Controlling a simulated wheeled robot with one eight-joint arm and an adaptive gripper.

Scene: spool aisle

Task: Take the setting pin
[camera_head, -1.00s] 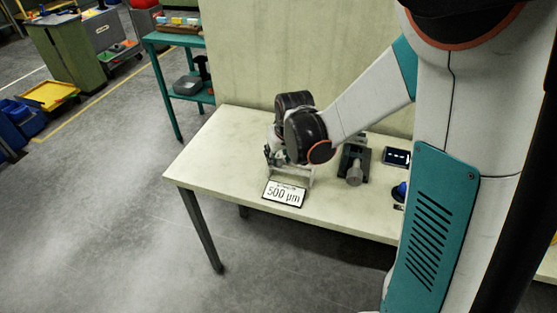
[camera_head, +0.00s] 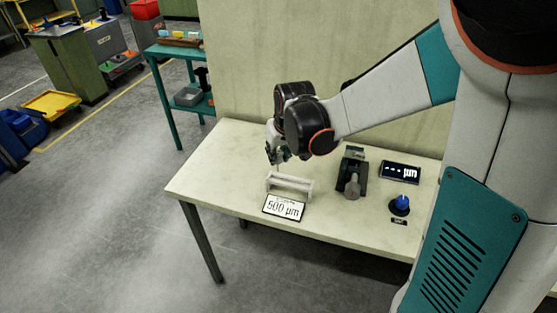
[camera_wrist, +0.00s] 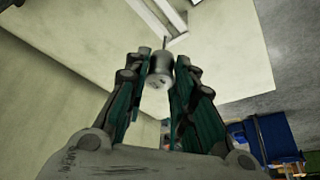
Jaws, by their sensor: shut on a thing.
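My gripper (camera_head: 276,154) is above the table, over the back of a white rack (camera_head: 290,184). In the wrist view my gripper (camera_wrist: 160,66) is shut on the setting pin (camera_wrist: 160,72), a small grey metal cylinder with a thin stem pointing away from the palm. The pin sits between the two teal-padded fingers. In the head view I cannot make out the pin clearly. The rack stands empty-looking behind a sign (camera_head: 284,208) reading 500 µm.
A dark gauge device (camera_head: 352,172) stands right of the rack. Beyond it are a display (camera_head: 400,172) and a blue knob (camera_head: 400,203). The left part of the table (camera_head: 222,172) is clear. A wall panel (camera_head: 320,60) rises behind the table.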

